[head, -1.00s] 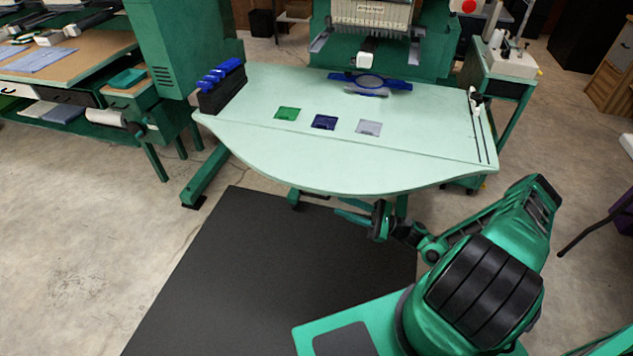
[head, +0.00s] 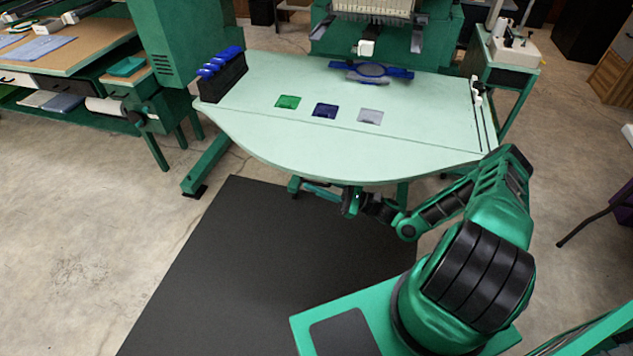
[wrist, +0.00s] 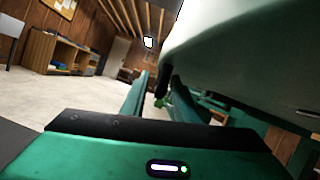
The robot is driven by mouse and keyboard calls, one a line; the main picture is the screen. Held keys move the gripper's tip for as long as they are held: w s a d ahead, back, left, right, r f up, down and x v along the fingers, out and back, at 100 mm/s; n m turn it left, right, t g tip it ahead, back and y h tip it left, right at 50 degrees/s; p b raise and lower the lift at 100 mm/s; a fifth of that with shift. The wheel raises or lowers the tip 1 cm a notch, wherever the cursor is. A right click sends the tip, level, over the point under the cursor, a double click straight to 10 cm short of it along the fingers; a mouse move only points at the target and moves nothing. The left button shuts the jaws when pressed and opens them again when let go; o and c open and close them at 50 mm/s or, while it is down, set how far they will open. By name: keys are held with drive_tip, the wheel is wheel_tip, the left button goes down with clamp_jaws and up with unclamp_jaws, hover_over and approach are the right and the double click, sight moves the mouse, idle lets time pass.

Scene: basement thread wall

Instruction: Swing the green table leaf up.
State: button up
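The pale green table leaf (head: 340,160) is the curved front part of the embroidery table. In the head view it lies about level with the tabletop (head: 420,100), along a thin seam line. My gripper (head: 318,190) is low, just under the leaf's curved front edge, reaching in from the right. Its tip is partly hidden by the leaf, so I cannot tell whether it touches. In the wrist view the underside and edge of the leaf (wrist: 235,60) fill the upper right, above my gripper's green housing. The fingers' opening does not show.
Green (head: 288,102), blue (head: 325,110) and grey (head: 370,116) patches lie on the tabletop. A dark rack with blue tops (head: 222,80) stands at its left end. A black mat (head: 250,270) covers the floor in front. A workbench (head: 70,60) stands at left.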

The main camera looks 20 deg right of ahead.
drive_tip(key=shift+a+r, duration=0.1)
drive_tip(key=shift+r, duration=0.05)
clamp_jaws()
drive_tip(key=shift+r+m, duration=0.5)
drive_tip(key=shift+r, duration=0.1)
unclamp_jaws()
drive_tip(key=v, duration=1.1)
drive_tip(key=shift+s+f, duration=0.1)
drive_tip(key=shift+f, duration=0.05)
